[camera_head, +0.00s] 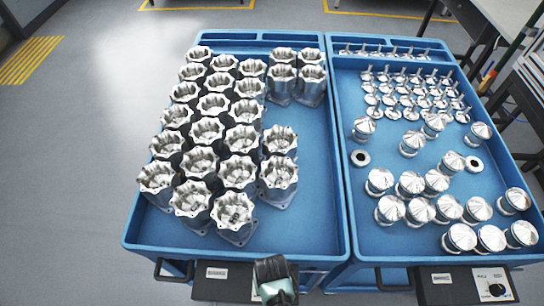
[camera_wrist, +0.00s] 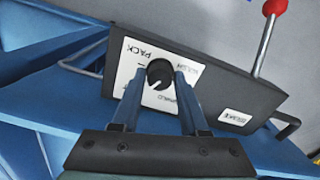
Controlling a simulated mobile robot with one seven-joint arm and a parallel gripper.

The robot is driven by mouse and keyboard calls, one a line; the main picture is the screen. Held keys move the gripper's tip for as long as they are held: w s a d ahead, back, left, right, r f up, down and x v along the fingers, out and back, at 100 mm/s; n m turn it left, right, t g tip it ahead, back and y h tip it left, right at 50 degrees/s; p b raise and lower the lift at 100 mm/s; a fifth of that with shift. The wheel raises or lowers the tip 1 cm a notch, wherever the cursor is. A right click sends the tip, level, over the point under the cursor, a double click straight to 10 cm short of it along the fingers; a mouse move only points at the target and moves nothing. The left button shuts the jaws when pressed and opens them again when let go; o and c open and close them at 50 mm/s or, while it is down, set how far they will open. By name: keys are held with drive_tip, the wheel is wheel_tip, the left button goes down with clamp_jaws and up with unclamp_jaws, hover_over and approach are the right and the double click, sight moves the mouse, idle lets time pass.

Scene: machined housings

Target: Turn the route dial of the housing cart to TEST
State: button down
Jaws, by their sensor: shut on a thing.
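The housing cart (camera_head: 134,240) is the left blue cart, holding rows of metal housings. Its front panel (camera_head: 205,284) is partly hidden by my gripper (camera_head: 275,290) in the head view. In the wrist view the route dial (camera_wrist: 160,73) is a black round knob on a white label plate (camera_wrist: 135,54) of a dark box. PACK is readable at its upper left; other words around it are small or covered. A pale pointer mark shows on the knob, toward its lower side. My gripper (camera_wrist: 160,80) has one finger on each side of the knob and is shut on it.
A second blue cart (camera_head: 345,235) with metal parts stands close on the right, with its own panel and dial (camera_head: 497,289). In the wrist view a red-knobbed lever (camera_wrist: 275,7) rises beside the box. Grey floor (camera_head: 60,170) is clear on the left.

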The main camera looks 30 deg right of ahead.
drive_tip(key=shift+c, duration=2.2)
unclamp_jaws()
wheel_tip(320, 180, up, 13)
